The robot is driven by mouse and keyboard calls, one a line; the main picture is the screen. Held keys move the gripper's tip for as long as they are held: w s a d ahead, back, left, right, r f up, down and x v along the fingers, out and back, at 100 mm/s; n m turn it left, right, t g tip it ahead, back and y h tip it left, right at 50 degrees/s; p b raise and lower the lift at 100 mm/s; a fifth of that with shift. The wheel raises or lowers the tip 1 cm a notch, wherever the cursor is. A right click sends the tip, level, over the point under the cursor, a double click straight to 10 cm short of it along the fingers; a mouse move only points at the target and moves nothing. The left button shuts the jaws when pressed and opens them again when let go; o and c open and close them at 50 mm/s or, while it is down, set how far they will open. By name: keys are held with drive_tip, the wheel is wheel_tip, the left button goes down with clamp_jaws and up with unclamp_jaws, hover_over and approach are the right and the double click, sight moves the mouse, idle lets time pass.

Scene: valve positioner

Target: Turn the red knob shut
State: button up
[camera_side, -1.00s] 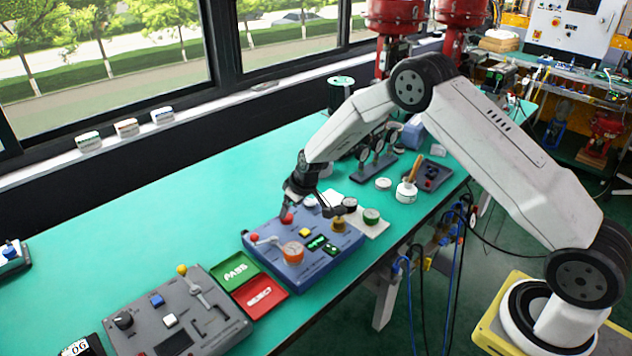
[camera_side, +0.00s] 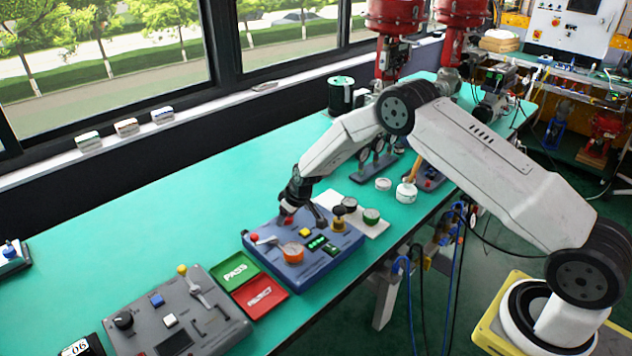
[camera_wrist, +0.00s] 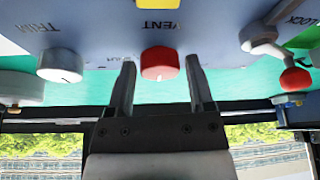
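The red knob (camera_wrist: 159,64) shows in the wrist view under the VENT label, on the blue-grey valve positioner box (camera_side: 330,262). In the side view it is a small red spot (camera_side: 287,219) by my gripper, partly covered. My gripper (camera_wrist: 160,80) is open, with one finger on each side of the knob. Gaps show between the knob and both fingers. In the side view my gripper (camera_side: 302,214) points down at the back left of the box.
A lever with a red ball (camera_wrist: 295,79) stands near the LOCK label, and a white knob (camera_wrist: 60,66) near TRIM. An orange dial (camera_side: 292,252) is in front. Green PASS (camera_side: 236,270) and red REJECT (camera_side: 262,295) trays lie beside the box. Open table lies behind.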

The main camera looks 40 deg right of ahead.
clamp_jaws()
drive_tip(key=shift+m+h, duration=0.4)
drive_tip(key=shift+m, duration=0.7)
drive_tip(key=shift+a+m+h, duration=0.15)
drive_tip(key=shift+m+h, duration=0.35)
drive_tip(key=shift+m, duration=0.7)
drive_tip(key=shift+m+g+h, duration=0.3)
drive_tip(key=shift+m+h, duration=0.5)
drive_tip(key=shift+m, duration=1.4)
drive_tip(key=m+g+h, duration=0.1)
drive_tip(key=m, duration=0.3)
drive_tip(key=shift+w+a+m, duration=0.1)
drive_tip(key=shift+m, duration=0.2)
drive_tip(key=m+g+h, duration=0.1)
drive_tip(key=m+g, duration=0.1)
drive_tip(key=m, duration=0.2)
drive_tip(key=shift+m, duration=0.3)
